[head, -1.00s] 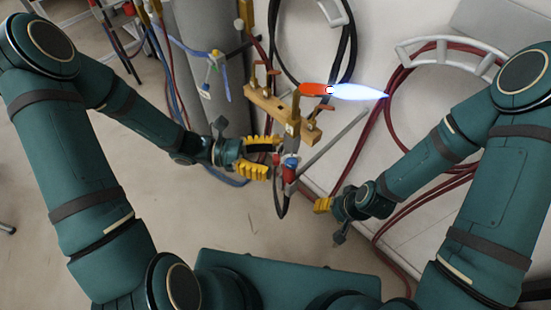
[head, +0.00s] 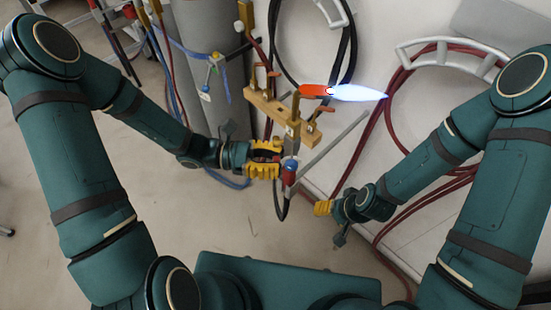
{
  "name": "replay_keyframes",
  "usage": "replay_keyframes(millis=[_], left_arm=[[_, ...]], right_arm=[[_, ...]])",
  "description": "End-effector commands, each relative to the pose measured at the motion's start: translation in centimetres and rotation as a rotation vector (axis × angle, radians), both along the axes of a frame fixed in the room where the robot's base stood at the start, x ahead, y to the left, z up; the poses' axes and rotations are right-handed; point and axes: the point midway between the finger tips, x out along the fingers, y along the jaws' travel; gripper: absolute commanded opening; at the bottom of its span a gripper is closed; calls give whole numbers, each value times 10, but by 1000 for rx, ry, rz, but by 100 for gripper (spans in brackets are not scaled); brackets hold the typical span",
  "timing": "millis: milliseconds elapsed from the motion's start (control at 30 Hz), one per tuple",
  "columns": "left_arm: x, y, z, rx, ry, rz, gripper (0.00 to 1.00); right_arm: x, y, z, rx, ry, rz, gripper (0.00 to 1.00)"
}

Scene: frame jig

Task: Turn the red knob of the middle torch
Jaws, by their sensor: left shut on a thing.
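A torch (head: 289,178) with red and blue parts hangs upright below the front end of the wooden holder (head: 273,112). My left gripper (head: 279,158) is at the left side of this torch, its yellow fingers above and below the spot where the red knob sat. A pale blue flame (head: 357,92) with an orange base points right above the holder. My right gripper (head: 323,208) is to the lower right, apart from the torch; its finger gap does not show clearly.
A grey gas cylinder (head: 203,35) with hoses stands behind my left gripper. Dark red hoses (head: 385,115) hang in a white bracket (head: 450,42) at the right. A thin grey rod (head: 335,142) slants right of the torch. The floor at front left is clear.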

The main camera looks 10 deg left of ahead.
Motion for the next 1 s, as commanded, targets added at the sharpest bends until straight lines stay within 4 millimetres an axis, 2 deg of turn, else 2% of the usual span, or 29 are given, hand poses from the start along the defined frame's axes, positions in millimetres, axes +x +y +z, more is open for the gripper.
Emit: replay_keyframes(millis=[267,700,1000], left_arm=[[0,0,0,22,-125,1,0],[0,0,1,76,-439,1,0],[0,0,1,98,-567,1,0]], right_arm=[[0,0,1,0,1,0,56],[0,0,-1,0,0,0,56],[0,0,-2,0,-1,0,56]])
